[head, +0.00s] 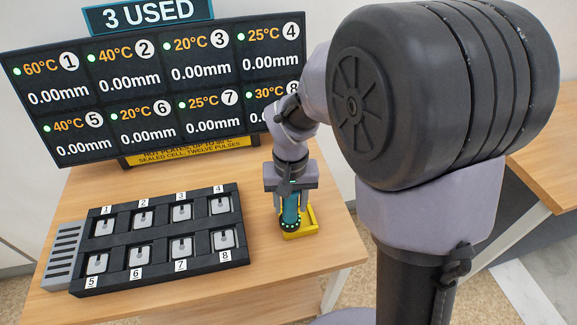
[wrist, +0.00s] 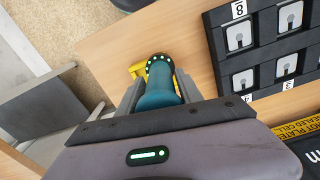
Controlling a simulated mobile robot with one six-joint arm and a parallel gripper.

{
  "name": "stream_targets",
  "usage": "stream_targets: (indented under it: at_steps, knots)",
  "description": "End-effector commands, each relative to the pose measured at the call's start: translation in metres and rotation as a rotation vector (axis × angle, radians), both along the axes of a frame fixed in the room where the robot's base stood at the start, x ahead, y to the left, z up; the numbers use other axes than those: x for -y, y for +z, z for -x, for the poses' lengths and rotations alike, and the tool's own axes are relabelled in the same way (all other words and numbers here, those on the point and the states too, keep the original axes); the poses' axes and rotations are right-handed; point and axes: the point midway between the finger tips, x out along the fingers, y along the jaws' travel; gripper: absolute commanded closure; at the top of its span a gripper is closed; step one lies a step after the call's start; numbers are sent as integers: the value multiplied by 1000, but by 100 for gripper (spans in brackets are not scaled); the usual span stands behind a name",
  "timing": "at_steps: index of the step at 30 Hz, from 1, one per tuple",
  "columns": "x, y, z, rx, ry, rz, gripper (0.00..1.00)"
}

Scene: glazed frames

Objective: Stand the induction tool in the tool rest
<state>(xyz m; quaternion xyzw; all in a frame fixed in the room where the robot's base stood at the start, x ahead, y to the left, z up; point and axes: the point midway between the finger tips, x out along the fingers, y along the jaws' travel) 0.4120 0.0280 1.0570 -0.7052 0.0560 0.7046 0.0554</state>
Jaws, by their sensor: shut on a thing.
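The induction tool (head: 290,212) is a teal cylinder with a dark end ring dotted with small lights. It also shows in the wrist view (wrist: 160,88). My gripper (head: 291,200) is shut on it, one finger on each side, and holds it roughly upright. The tool rest (head: 312,221) is a yellow piece on the table, to the right of the black plate block. In the head view the tool's lower end is at the rest's left part. In the wrist view a bit of yellow (wrist: 139,70) shows beside the tool. I cannot tell whether the tool touches the rest.
A black block (head: 160,240) holds several numbered plates, with a grey slotted piece (head: 64,252) at its left. A display board (head: 150,85) reading "3 USED" stands behind. The wooden table (head: 270,266) is clear in front of the rest. Another wooden surface (head: 545,150) is at right.

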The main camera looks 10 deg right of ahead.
Motion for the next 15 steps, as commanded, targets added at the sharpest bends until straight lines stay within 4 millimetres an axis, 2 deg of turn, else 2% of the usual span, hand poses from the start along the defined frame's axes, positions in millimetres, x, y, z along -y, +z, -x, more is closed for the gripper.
stream_targets:
  at_steps: [3, 6, 8, 13, 15]
  knots:
    - [19, -4, -23, 1, -3, 0, 100]
    - [27, -4, -32, 0, 0, 0, 100]
    - [29, -7, -35, 0, 0, 0, 100]
    - [29, -37, -34, -2, 1, 0, 100]
    - [29, -41, -35, 0, 1, 0, 100]
